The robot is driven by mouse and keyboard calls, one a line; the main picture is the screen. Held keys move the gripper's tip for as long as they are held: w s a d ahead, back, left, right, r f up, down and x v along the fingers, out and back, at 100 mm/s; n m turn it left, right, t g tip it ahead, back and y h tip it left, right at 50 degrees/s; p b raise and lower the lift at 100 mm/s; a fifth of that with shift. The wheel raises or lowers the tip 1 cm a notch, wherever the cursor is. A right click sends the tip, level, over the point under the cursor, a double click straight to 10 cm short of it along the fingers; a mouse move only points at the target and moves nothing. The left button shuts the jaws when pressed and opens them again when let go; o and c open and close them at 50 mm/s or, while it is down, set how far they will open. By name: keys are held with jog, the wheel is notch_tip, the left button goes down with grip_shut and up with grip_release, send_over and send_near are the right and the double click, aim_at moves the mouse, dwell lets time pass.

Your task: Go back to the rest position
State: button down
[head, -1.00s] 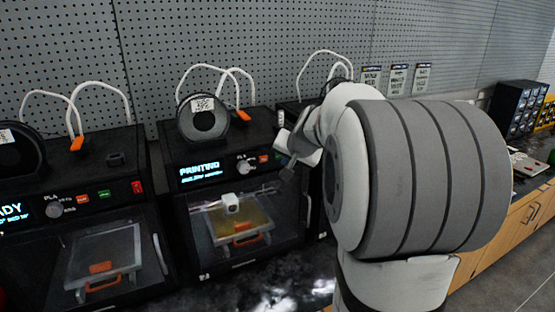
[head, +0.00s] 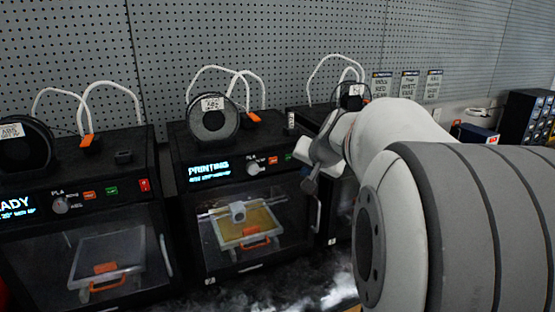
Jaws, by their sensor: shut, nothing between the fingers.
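My gripper (head: 308,187) is small and partly hidden behind my white and grey arm in the head view. It is shut and empty, in front of the right side of the middle 3D printer (head: 190,152), apart from any object I can make out. This printer's screen reads PRINTING, and a yellowish bed (head: 243,229) with an orange clip shows behind its front window.
A left printer (head: 128,190) has a READY screen. A third printer (head: 318,112) is mostly hidden behind my arm. Spools and white tubes sit on top. A pegboard wall (head: 270,40) stands behind, and a dark drawer cabinet (head: 523,118) is at right.

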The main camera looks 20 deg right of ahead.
jog(key=s+a+f+n+g, duration=0.3)
jog(key=s+a+f, duration=0.3)
jog(key=s, duration=0.5)
jog(key=s+a+f+n+g, duration=0.2)
jog(key=s+a+f+n, duration=0.3)
jog(key=s+a, duration=0.6)
jog(key=shift+s+f+g+y, duration=0.3)
jog(key=shift+s+f+g, duration=0.1)
jog(key=shift+s+f, duration=0.15)
